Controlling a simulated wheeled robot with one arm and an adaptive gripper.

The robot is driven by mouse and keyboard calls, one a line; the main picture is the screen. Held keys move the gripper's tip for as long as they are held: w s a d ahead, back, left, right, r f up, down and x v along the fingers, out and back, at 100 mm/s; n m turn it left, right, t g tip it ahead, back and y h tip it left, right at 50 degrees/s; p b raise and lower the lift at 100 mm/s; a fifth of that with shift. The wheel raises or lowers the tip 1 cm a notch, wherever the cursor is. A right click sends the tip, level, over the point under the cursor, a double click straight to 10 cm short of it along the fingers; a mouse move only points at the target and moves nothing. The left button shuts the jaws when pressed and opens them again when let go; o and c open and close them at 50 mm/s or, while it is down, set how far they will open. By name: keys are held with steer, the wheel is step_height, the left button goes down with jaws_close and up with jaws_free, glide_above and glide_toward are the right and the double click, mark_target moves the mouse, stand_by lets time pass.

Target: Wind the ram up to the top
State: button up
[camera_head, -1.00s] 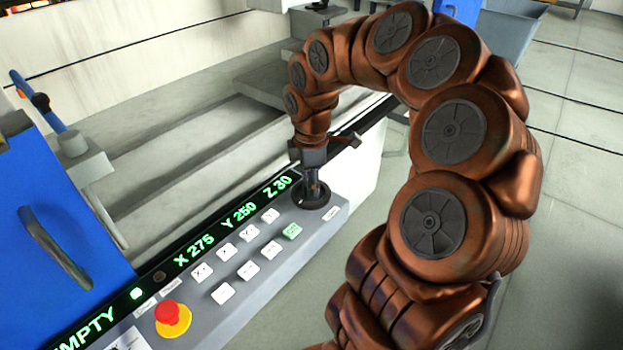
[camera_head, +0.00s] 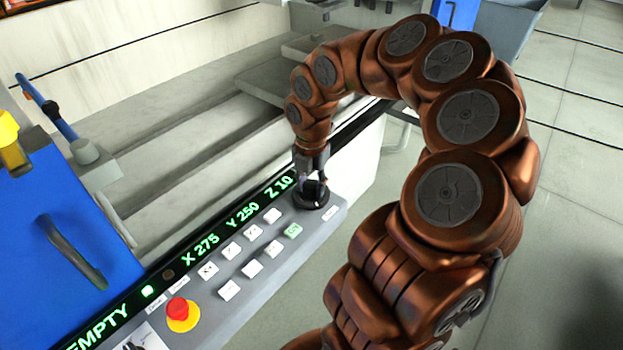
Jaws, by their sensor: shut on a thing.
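The control panel (camera_head: 311,222) runs along the front of the machine. A round black knob (camera_head: 318,202) sits at its far right end. My gripper (camera_head: 312,184) points down at the knob and is shut on its raised middle part. The fingers partly hide the knob. The green display (camera_head: 222,230) on the panel reads X 275, Y 250, Z 10, with EMPTY at its lower left. The ram cannot be made out for certain; only low parts of a machine head show at the top edge.
White buttons (camera_head: 252,269) and one green button (camera_head: 292,231) lie left of the knob. A red emergency stop (camera_head: 179,308) on a yellow base is at lower left. A blue door (camera_head: 45,250) with a handle stands at the left. Open floor (camera_head: 570,260) lies to the right.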

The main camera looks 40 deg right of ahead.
mark_target(311, 184)
steer(key=n+p, duration=0.2)
steer(key=n, duration=0.1)
steer(key=shift+r, duration=0.2)
steer(key=shift+f+n+p, duration=0.15)
steer(key=shift+n+p, duration=0.45)
steer(key=shift+n, duration=0.8)
steer(key=o, duration=1.1)
steer(key=shift+o, duration=0.2)
step_height(311, 184, up, 12)
